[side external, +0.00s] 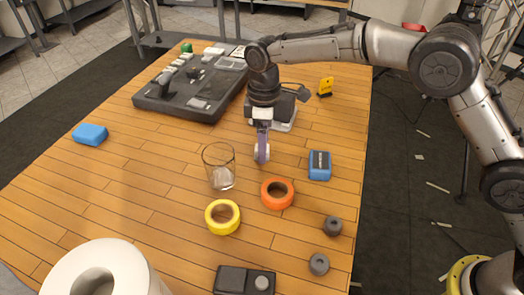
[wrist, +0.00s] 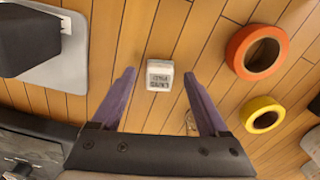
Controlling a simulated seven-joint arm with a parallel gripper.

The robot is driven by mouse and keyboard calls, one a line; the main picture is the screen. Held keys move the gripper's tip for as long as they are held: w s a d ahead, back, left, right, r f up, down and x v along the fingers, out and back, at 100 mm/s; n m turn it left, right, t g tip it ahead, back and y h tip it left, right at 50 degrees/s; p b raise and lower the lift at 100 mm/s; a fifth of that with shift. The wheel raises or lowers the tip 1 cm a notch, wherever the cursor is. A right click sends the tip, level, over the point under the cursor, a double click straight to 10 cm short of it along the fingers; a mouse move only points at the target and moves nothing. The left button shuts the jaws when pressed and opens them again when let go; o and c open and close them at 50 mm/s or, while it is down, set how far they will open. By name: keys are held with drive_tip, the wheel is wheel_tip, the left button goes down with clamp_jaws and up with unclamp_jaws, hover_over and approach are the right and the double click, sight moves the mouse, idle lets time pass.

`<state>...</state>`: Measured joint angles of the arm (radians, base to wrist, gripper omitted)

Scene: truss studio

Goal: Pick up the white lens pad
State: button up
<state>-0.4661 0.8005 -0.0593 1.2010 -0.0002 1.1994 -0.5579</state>
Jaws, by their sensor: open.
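The white lens pad (wrist: 160,76) is a small white block with dark lettering. In the wrist view it lies on the wooden table between the two purple fingers, apart from both. My gripper (wrist: 159,73) is open and empty. In the side view my gripper (side external: 262,157) points straight down, low over the middle of the table. The white patch at its fingertips there appears to be the lens pad (side external: 262,152), partly hidden by the fingers. I cannot tell the exact height of the fingertips above the table.
A clear glass (side external: 219,165) stands close on the left. An orange tape roll (side external: 266,187), a yellow tape roll (side external: 210,219) and a blue box (side external: 320,173) lie near. A black mixing console (side external: 165,100) is at the back left.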

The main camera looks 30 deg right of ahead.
drive_tip(key=shift+f, duration=0.45)
clamp_jaws()
drive_tip(key=shift+r, duration=0.1)
